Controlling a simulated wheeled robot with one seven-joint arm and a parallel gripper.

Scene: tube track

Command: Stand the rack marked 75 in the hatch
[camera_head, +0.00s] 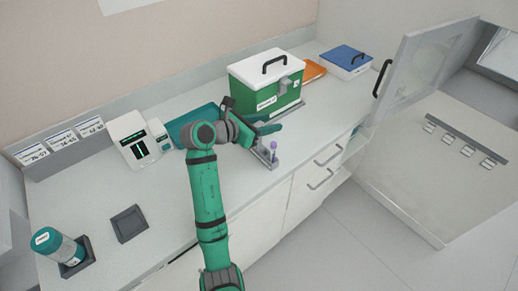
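A small grey rack (262,158) stands near the front edge of the counter, holding a tube with a purple cap (274,146). No number on the rack is readable. My gripper (268,127) is over the counter, close to the rack's upper end in the picture. Its dark wrist and green fingers overlap part of the rack, and I cannot tell whether they touch it or how far apart they are. A clear-paned door (415,68) stands open at the right, beside a pale recess with a strip of several small labels (465,146); I cannot tell for sure that this is the hatch.
A green box with a white lid (268,85) stands behind my gripper. A teal tray (195,125), white devices (133,140), a grey card holder (62,148), an empty square tray (128,223) and a teal bottle (56,247) are left. A blue-lidded box (345,60) is back right.

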